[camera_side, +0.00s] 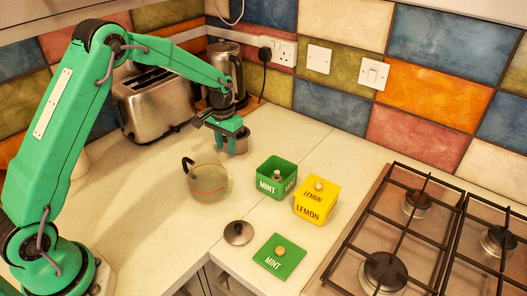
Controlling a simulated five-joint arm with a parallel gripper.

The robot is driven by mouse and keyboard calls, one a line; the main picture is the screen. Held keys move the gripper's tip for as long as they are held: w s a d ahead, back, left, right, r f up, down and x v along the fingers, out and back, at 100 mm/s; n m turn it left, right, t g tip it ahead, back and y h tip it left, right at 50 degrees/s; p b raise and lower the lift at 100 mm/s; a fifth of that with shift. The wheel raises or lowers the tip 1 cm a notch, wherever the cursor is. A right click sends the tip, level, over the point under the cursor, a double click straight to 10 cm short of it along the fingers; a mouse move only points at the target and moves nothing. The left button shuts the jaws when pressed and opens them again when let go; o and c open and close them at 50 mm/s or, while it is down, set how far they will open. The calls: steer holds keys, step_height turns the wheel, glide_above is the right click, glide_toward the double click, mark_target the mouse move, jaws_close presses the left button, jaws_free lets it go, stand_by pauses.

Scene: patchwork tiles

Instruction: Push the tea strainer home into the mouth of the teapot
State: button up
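The tea strainer (241,144), a small grey metal cup, hangs at my gripper (231,138), above the counter and clear of it. The green fingers seem closed on its near left side; the exact grip is small in the picture. The teapot (208,184) is see-through glass with a dark curved handle at its upper left. It stands on the counter, below and to the left of the strainer in the picture. The strainer is apart from the teapot. Its mouth shows no lid.
A dark round lid (238,233) and a green MINT lid (279,256) lie in front. An open green MINT box (270,186) and a closed yellow LEMON box (311,211) stand right of the teapot. A toaster (155,108), kettle (236,72) and hob (405,235) flank the space.

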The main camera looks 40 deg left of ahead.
jaws_close()
steer(key=shift+r, duration=0.15)
steer(key=shift+r, duration=0.6)
steer(key=r, duration=0.3)
steer(key=shift+s+d+r, duration=0.1)
steer(key=shift+s+d, duration=0.05)
steer(key=shift+d, duration=0.2)
steer(key=s+d+r, duration=0.4)
steer(key=d+r, duration=0.2)
steer(key=d, duration=0.3)
steer(key=shift+s+d+r, duration=0.2)
steer(key=shift+s+d, duration=0.2)
